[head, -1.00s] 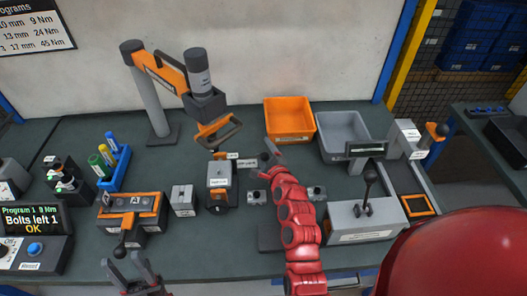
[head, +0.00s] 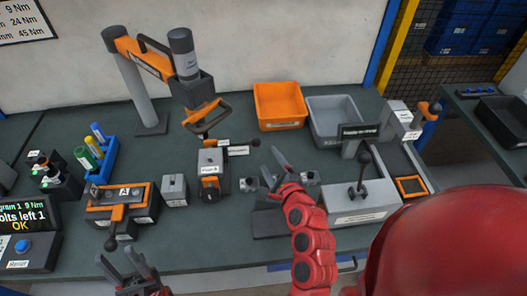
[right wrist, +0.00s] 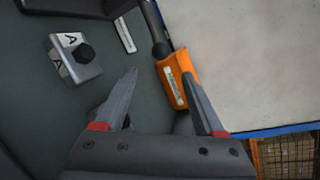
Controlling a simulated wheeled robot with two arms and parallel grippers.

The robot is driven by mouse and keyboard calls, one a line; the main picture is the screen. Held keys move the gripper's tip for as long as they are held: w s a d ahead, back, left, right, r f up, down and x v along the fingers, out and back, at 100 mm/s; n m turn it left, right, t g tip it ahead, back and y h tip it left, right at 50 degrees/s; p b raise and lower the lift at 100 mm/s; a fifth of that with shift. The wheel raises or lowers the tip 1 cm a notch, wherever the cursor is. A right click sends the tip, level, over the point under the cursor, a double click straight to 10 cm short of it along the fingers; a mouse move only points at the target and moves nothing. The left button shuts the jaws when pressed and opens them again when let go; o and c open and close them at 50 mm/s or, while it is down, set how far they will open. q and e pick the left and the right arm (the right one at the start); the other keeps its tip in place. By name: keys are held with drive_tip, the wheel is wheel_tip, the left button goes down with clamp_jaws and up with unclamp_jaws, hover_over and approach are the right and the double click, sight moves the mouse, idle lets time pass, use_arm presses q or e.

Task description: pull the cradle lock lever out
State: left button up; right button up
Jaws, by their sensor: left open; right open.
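The cradle lock lever is a dark rod with a black ball knob (head: 256,142). It sticks out to the right from behind the small grey and orange cradle (head: 210,170), beside a white label. In the right wrist view the knob (right wrist: 160,48) is ahead of the fingertips, apart from them. My right gripper (head: 280,165) is open and empty, a little right of the knob and nearer the front. Its spread fingers (right wrist: 165,85) fill the lower wrist view. My left gripper (head: 123,265) is open and empty near the front edge, away from the lever.
An orange bin (head: 280,122) and a grey bin (head: 340,140) stand behind. A small block marked A (right wrist: 62,60) lies close to the right gripper. A grey box with an upright lever (head: 364,190) is to the right. An orange-handled tool (head: 185,70) hangs over the cradle.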

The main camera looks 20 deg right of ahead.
drive_tip(key=p+v, duration=0.2)
drive_tip(key=shift+s+r, duration=0.3)
drive_tip(key=shift+r, duration=0.1)
drive_tip(key=shift+s, duration=0.55)
drive_tip(key=shift+f, duration=0.1)
